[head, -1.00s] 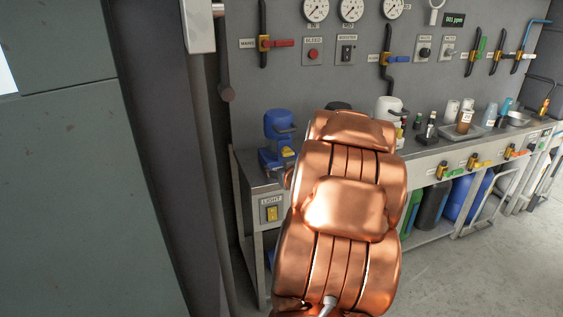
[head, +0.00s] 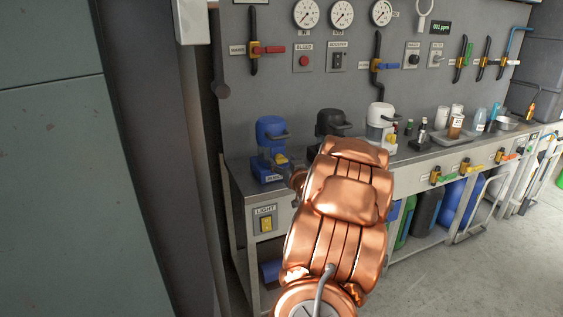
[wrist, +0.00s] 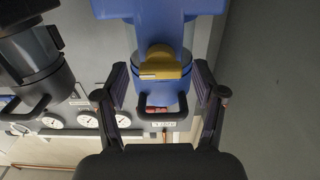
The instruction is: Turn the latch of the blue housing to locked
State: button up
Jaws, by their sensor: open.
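The blue housing (head: 271,130) stands at the left end of the bench, with a yellow latch (head: 281,160) low on its front. In the wrist view, which looks upside down, the blue housing (wrist: 146,95) fills the top middle. Its yellow latch (wrist: 163,66) faces me, lying mostly sideways, with a black handle beyond it. My gripper (wrist: 160,72) is open, one finger on each side of the latch and apart from it. I cannot tell how far its tips are from the housing. In the head view my copper arm mostly hides the gripper.
A black housing (head: 331,123) stands just right of the blue one, and a white one (head: 379,116) beyond it. The light switch (head: 266,224) is on the bench front. Gauges and valve handles line the wall. The floor at right is clear.

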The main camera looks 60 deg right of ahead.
jog(key=shift+w+d, duration=0.35)
jog(key=shift+w, duration=0.25)
jog(key=c, duration=1.1)
